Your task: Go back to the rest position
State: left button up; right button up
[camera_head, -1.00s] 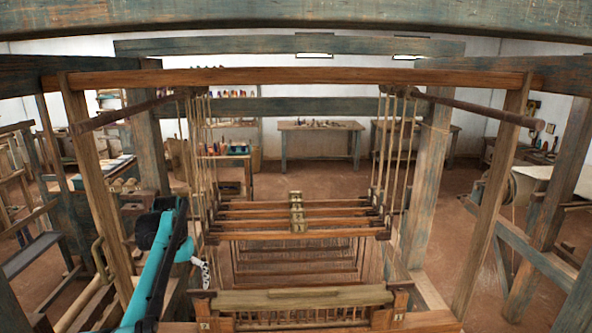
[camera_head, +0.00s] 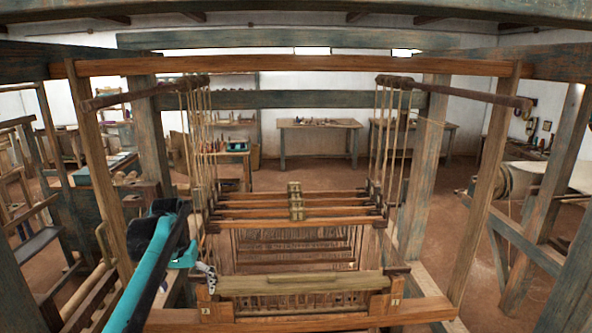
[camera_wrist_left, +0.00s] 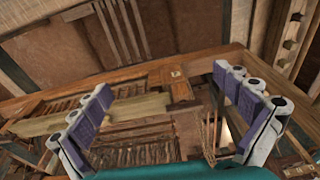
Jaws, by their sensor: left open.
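My left arm, teal and black, comes in from the lower left in the head view. Its gripper (camera_head: 208,277) is at the left end of the loom's front wooden crossbar (camera_head: 300,283), partly hidden by the arm. In the left wrist view the two purple-padded fingers of the left gripper (camera_wrist_left: 163,85) stand wide apart with nothing between them. The crossbar (camera_wrist_left: 95,112) and the loom's frame show beyond the fingers. I cannot tell from these views whether the gripper touches the frame. My right gripper is not in view.
The loom's upright posts (camera_head: 485,190) stand on both sides, with a top beam (camera_head: 300,64) across. Cords hang down to the stacked wooden bars (camera_head: 296,212). A table (camera_head: 320,125) stands at the back wall. Brown floor is open right of the loom.

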pick_arm(q)
jog(key=s+d+f+t+b, duration=0.1)
jog(key=s+d+f+b, duration=0.2)
jog(key=s, duration=0.4)
jog(key=s+d+f+t+b, duration=0.2)
jog(key=s+d+f+b, duration=0.15)
jog(key=s, duration=0.25)
jog(key=s+d+f+t+b, duration=0.2)
jog(key=s+d+f+b, duration=0.2)
jog(key=s+f, duration=1)
jog(key=shift+d+f+t+b, duration=0.2)
jog(key=shift+t+b, duration=0.2)
jog(key=shift+b, duration=0.45)
